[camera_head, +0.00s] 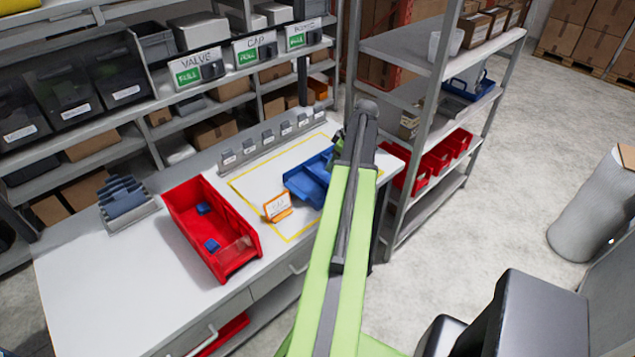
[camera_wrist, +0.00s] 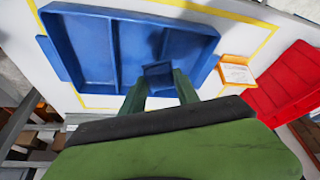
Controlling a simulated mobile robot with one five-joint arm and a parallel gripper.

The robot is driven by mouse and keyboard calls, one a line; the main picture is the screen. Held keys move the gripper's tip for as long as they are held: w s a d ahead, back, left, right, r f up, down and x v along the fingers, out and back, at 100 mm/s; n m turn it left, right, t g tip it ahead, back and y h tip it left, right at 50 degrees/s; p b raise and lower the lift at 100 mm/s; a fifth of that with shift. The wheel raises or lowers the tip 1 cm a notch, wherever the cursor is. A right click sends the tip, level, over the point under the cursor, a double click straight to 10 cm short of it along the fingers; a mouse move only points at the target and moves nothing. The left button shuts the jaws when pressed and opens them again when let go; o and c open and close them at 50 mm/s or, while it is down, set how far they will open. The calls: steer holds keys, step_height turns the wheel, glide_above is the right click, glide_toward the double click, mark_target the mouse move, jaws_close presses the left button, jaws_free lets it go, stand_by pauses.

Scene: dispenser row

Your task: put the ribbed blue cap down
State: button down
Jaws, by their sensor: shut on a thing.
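In the wrist view my gripper (camera_wrist: 160,80) is shut on a small blue piece, the ribbed blue cap (camera_wrist: 158,69). Its ribs are too small to make out. The cap is held over the near wall of a blue tray (camera_wrist: 90,42) with dividers. I cannot tell whether it touches the tray. The tray's visible compartments look empty. In the head view the blue tray (camera_head: 300,185) lies inside a yellow outline on the white bench, and my arm hides part of it. The gripper and held cap are hidden behind the arm there.
A red bin (camera_head: 180,205) holding two small blue pieces stands left on the bench; it also shows in the wrist view (camera_wrist: 275,90). An orange-framed card (camera_head: 277,208) stands between bin and tray. A grey rack (camera_head: 130,213) is farther left. Dispensers line the back.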

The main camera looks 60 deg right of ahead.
steer(key=b, duration=0.4)
glide_above(307, 188)
steer(key=s, duration=0.2)
step_height(307, 188, down, 5)
steer(key=shift+d+f, duration=0.15)
steer(key=shift+f, duration=0.05)
steer(key=shift+w, duration=0.4)
step_height(307, 188, down, 4)
steer(key=b, duration=0.4)
steer(key=shift+f, duration=0.2)
steer(key=shift+r, duration=0.2)
steer(key=shift+f, duration=0.15)
steer(key=c, duration=1.3)
jaws_free()
steer(key=shift+o, duration=0.6)
